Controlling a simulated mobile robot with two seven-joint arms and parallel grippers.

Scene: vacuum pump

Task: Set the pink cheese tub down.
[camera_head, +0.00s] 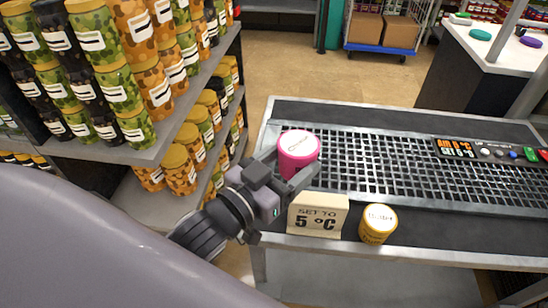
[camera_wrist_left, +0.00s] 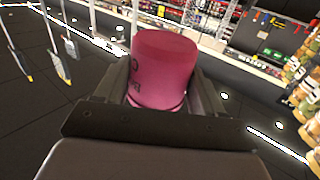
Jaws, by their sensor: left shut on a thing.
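My right gripper is not in view.
A sign reading "SET TO 5 °C" (camera_head: 318,214) and a yellow tub (camera_head: 378,223) stand on the counter's front strip. A control panel (camera_head: 490,151) with a display and buttons is at right. Shelves of jars (camera_head: 130,70) stand at left. The grating's middle is clear.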

